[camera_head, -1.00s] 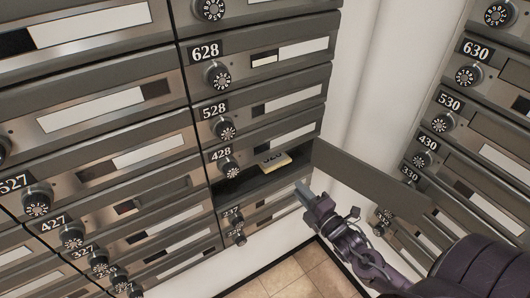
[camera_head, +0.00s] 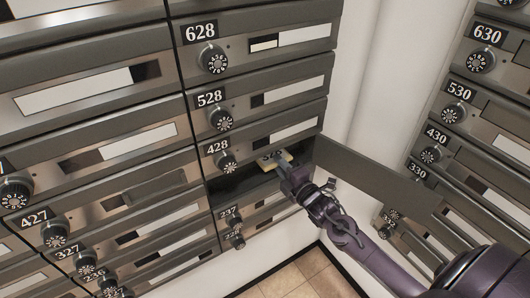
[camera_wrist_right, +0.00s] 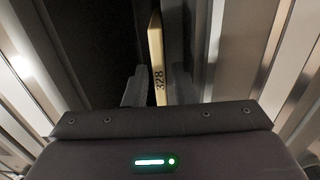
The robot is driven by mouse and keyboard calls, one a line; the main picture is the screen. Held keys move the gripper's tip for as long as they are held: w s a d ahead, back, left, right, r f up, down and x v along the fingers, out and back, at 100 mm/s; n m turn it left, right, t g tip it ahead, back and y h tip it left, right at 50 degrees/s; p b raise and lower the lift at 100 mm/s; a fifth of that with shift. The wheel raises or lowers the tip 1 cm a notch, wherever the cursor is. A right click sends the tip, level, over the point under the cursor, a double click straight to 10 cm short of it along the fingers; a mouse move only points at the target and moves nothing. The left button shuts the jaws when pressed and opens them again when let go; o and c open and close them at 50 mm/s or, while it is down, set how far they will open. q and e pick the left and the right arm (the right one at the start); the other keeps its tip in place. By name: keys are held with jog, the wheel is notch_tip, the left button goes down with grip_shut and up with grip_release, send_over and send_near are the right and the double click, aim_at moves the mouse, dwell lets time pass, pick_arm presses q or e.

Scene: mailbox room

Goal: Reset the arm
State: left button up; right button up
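A pale yellow package (camera_head: 283,156) marked 328 lies in the open mailbox compartment (camera_head: 232,183) below box 428. It also shows in the right wrist view (camera_wrist_right: 156,60), standing between the two fingers. My right gripper (camera_head: 284,168) reaches in from the lower right, its fingertips at the package's front end. In the wrist view its fingers (camera_wrist_right: 159,88) are apart, one on each side of the package; a gap shows on the left side. The compartment's inside is dark. My left gripper is not in view.
The open mailbox door (camera_head: 375,183) sticks out to the right, just above my right arm. Closed mailboxes surround the compartment, with round dials such as the one on 428 (camera_head: 226,162). Another mailbox bank (camera_head: 470,150) stands at right. Tiled floor (camera_head: 300,277) shows below.

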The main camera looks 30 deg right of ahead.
jog(key=shift+w, duration=0.5)
jog(key=shift+c, duration=0.2)
grip_shut()
dwell(0.3)
dwell(1.0)
